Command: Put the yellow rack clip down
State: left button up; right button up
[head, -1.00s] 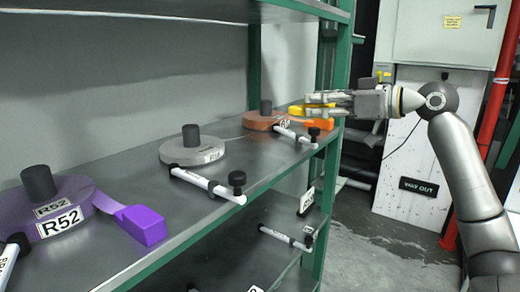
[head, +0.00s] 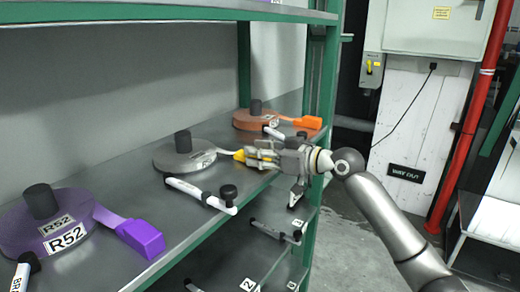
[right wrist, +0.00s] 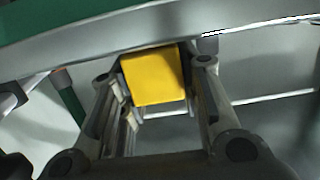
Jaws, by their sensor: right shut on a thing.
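The yellow rack clip (head: 239,155) is between the fingers of my right gripper (head: 252,155), just above the middle shelf's front edge. A pale strip of webbing runs from the grey roll (head: 184,154) to the clip. My right gripper is shut on the clip. In the right wrist view the yellow clip (right wrist: 152,77) fills the gap between the fingers, with the shelf edge behind it. Whether the clip touches the shelf cannot be told. My left gripper is not in view.
An orange roll with an orange clip (head: 308,122) lies farther back, and a purple roll with a purple clip (head: 140,238) nearer. White rods with black knobs (head: 202,194) stick out along the shelf edge (head: 170,262). A green post (head: 318,150) stands at the far end.

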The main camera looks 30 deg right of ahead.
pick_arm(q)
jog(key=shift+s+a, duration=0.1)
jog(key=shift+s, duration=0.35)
pick_arm(e)
jog(key=shift+s+d+f, duration=0.1)
jog(key=shift+f, duration=0.1)
jog(key=o, duration=1)
jog(key=shift+s+d+b, duration=0.15)
jog(key=shift+s+b, duration=0.2)
jog(key=shift+b, duration=0.05)
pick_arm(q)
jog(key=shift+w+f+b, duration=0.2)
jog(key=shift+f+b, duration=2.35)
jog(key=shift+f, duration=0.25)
pick_arm(e)
jog(key=shift+v, duration=5.6)
